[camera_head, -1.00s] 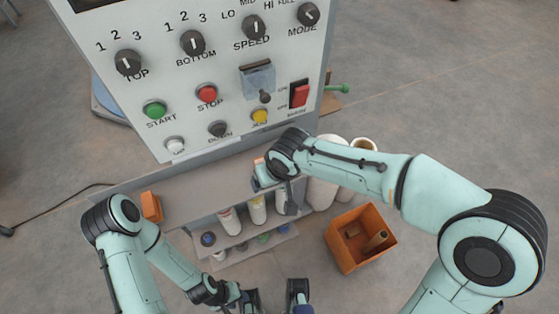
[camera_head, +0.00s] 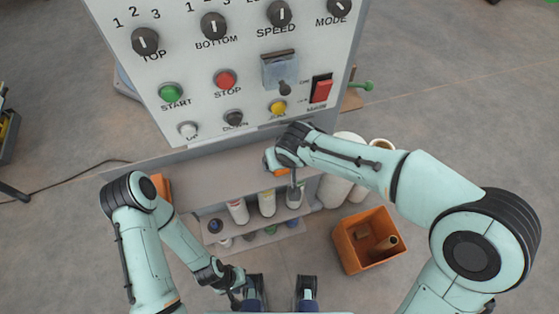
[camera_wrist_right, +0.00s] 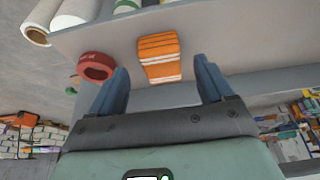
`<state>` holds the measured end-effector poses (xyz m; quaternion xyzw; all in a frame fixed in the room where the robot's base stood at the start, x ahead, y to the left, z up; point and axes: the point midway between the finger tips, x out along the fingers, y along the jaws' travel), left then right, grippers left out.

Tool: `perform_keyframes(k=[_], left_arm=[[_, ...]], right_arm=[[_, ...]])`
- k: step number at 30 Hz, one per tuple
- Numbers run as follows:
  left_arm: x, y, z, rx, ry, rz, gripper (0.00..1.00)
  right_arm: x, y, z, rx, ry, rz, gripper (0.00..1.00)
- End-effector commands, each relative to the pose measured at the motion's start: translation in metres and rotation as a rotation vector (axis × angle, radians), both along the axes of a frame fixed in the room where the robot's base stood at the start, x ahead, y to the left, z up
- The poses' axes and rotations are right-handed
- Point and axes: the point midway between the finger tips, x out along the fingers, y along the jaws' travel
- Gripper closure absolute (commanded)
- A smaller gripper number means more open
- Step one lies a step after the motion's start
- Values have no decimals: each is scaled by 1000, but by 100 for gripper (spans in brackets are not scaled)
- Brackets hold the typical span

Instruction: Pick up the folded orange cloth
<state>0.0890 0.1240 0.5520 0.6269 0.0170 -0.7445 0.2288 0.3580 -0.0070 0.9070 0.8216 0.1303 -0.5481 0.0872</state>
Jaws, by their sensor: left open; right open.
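The folded orange cloth (camera_wrist_right: 158,57) has pale stripes and lies flat on a grey shelf in the right wrist view. My right gripper (camera_wrist_right: 161,76) is open and empty, its two blue fingers pointing at the cloth's near end, one to each side. I cannot tell whether they touch it. In the head view my right arm reaches to the shelf under the control panel, and its wrist hides much of that spot; a small orange patch shows there. My left gripper (camera_head: 280,287) is open and empty at the bottom of the head view, its fingers wide apart.
A red roll (camera_wrist_right: 95,67) lies left of the cloth. The control panel (camera_head: 200,130) rises behind the shelf (camera_head: 215,178). Several bottles (camera_head: 267,203) stand on a lower shelf. An orange bin (camera_head: 348,255) sits on the floor at right. An orange object (camera_head: 161,187) is at the shelf's left.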

Motion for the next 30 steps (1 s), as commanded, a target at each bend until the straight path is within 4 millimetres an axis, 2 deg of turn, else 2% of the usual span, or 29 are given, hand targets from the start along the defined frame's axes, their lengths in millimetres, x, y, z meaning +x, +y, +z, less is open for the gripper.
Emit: perform_keyframes(k=[3, 6, 14, 15, 19, 20, 30], left_arm=[[0, 0, 0, 0, 0, 0, 57], [0, 0, -1, 0, 0, 0, 57], [0, 0, -1, 0, 0, 0, 57], [0, 0, -1, 0, 0, 0, 57], [0, 0, -1, 0, 0, 0, 57], [0, 0, -1, 0, 0, 0, 57], [0, 0, -1, 0, 0, 0, 57]], right_arm=[[5, 4, -19, -3, 4, -1, 19], [9, 5, -27, -1, 3, -1, 19], [11, 5, -30, 0, 0, -1, 19], [11, 5, -30, 0, 0, -1, 26], [11, 5, -30, 0, 1, -1, 68], [11, 5, -30, 0, 1, -1, 74], [11, 5, -29, 0, 0, -1, 75]])
